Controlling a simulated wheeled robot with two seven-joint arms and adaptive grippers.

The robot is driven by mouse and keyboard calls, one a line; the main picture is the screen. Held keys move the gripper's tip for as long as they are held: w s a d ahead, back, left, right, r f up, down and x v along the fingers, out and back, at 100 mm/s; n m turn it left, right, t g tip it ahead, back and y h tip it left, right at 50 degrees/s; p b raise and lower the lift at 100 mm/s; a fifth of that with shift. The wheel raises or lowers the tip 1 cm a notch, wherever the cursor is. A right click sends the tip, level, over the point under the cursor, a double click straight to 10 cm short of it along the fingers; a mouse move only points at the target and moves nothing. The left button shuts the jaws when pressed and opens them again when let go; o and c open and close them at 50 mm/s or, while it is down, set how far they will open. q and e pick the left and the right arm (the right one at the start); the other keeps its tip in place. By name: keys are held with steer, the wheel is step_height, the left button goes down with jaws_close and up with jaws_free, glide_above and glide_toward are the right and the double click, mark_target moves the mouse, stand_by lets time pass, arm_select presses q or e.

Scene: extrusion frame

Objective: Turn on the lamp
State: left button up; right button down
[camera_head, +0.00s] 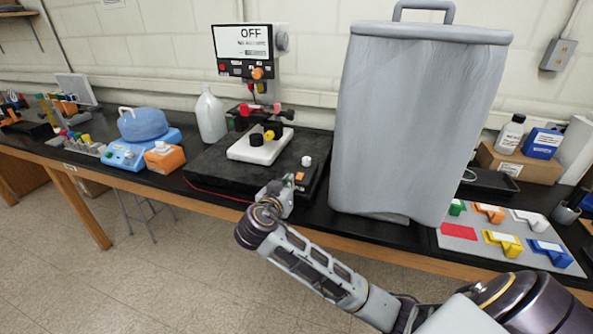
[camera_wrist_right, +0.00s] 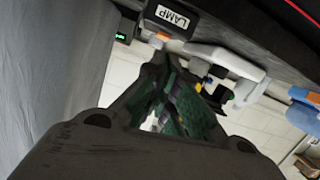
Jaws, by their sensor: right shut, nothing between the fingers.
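A small black box labelled LAMP (camera_wrist_right: 172,17) shows at the top of the right wrist view, with a small orange part (camera_wrist_right: 158,38) at its edge. In the head view a small orange part (camera_head: 299,176) shows at the front right of the black platform, just beside my right gripper (camera_head: 279,190). My right gripper is shut and empty; its fingers (camera_wrist_right: 165,70) point toward the LAMP box. I cannot tell whether they touch it. A screen (camera_head: 243,42) above the platform reads OFF. My left gripper is not in view.
The black platform (camera_head: 215,170) carries a white block (camera_head: 260,148) with knobs. A large grey covered object (camera_head: 415,120) stands close to the right. A white jug (camera_head: 210,117) and an orange box (camera_head: 164,158) are to the left. Coloured parts lie on a board (camera_head: 480,255) at right.

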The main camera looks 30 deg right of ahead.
steer(key=shift+m+h, duration=0.7)
steer(key=shift+m, duration=0.1)
step_height(320, 180, up, 4)
steer(key=shift+r, duration=0.1)
steer(key=shift+w+d, duration=0.1)
steer(key=shift+w, duration=0.05)
